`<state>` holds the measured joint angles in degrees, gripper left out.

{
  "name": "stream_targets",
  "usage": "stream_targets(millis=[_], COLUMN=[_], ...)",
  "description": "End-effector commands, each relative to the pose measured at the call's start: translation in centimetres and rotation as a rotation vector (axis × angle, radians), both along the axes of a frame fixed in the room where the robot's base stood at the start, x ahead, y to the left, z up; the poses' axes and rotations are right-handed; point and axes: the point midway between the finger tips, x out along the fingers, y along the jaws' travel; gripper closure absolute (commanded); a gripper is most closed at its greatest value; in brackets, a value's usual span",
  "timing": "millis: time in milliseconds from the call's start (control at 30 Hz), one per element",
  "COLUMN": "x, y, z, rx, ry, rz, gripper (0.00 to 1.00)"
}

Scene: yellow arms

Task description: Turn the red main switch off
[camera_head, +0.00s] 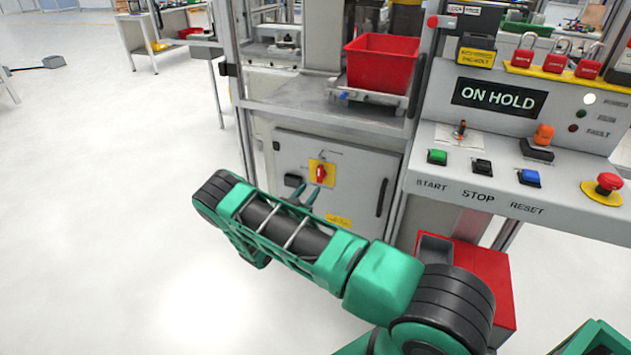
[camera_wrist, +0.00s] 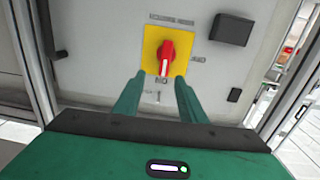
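The red main switch (camera_head: 320,173) is a red rotary handle on a yellow square plate on the grey cabinet door (camera_head: 292,207). In the wrist view the red handle (camera_wrist: 167,56) stands roughly upright on its yellow plate, leaning slightly right. My gripper (camera_head: 302,190) is in front of the door, close to the switch. In the wrist view my gripper's two green fingers (camera_wrist: 159,82) are apart, with their tips just short of the handle's near end. Nothing is held. Whether a fingertip touches the plate cannot be told.
A black box (camera_wrist: 231,30) sits on the door beside the switch. The door has a black handle (camera_head: 383,197). A control panel with buttons and an "ON HOLD" display (camera_head: 499,97) stands to the right. A red bin (camera_head: 381,64) is above. Open floor (camera_head: 110,200) lies left.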

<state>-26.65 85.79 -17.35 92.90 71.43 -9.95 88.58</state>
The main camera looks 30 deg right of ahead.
Motion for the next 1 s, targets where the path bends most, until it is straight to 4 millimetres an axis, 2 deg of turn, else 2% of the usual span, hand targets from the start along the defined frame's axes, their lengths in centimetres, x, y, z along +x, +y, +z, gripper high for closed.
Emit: stream_targets(millis=[133,267,700,1000], x=[0.2,0.7,5.0,6.7], y=[0.7,0.2,-5.5,-7.5], z=[-1.0,-1.1,-1.1,-1.1], rx=[-0.015,-0.016,-0.016,-0.016], ry=[-0.018,-0.023,-0.021,-0.020], rz=[0.036,0.040,0.038,0.039], gripper=[0.62,0.62,0.62,0.62])
